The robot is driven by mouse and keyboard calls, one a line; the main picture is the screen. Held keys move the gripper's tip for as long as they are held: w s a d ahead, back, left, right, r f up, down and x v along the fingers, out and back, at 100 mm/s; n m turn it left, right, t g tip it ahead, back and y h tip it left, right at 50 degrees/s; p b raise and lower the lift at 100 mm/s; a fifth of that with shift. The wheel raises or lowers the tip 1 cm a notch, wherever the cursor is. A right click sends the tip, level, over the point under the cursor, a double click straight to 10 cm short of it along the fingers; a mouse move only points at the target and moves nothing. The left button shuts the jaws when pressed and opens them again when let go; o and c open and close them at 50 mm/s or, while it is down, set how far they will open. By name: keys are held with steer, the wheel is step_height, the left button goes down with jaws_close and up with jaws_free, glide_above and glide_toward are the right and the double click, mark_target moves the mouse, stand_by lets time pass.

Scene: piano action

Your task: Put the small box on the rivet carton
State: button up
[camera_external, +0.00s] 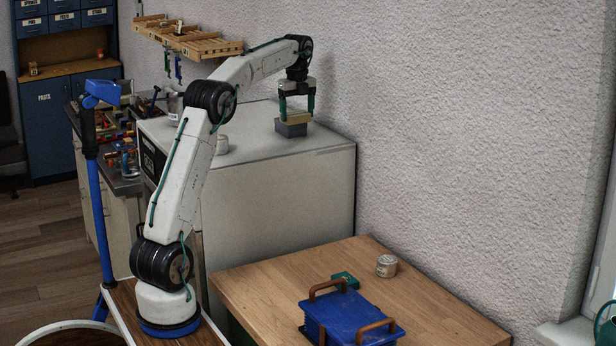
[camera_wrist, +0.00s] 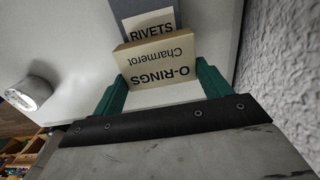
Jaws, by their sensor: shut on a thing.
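The small box is a tan box with "O-RINGS Charmerot" on it, seen in the wrist view (camera_wrist: 158,62) between the two green fingers. My gripper (camera_external: 297,112) is shut on it and points straight down; it also shows in the wrist view (camera_wrist: 157,88). The rivet carton (camera_external: 290,129) is a grey block on the white cabinet top, directly under the small box (camera_external: 298,118) in the external view. Its pale "RIVETS" label (camera_wrist: 150,24) shows beyond the box in the wrist view. The small box looks level; I cannot tell whether it touches the carton.
The white cabinet (camera_external: 280,190) stands against a rough plaster wall (camera_external: 450,120), close to the gripper. A light tin (camera_external: 222,144) stands left on its top. A wooden rack (camera_external: 190,38) hangs above. The wooden table (camera_external: 260,280) holds a blue case (camera_external: 345,318) and a jar (camera_external: 386,266).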

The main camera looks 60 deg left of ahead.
mark_target(297, 114)
steer(key=o, duration=1)
steer(key=shift+f, duration=0.15)
steer(key=shift+r, duration=3.9)
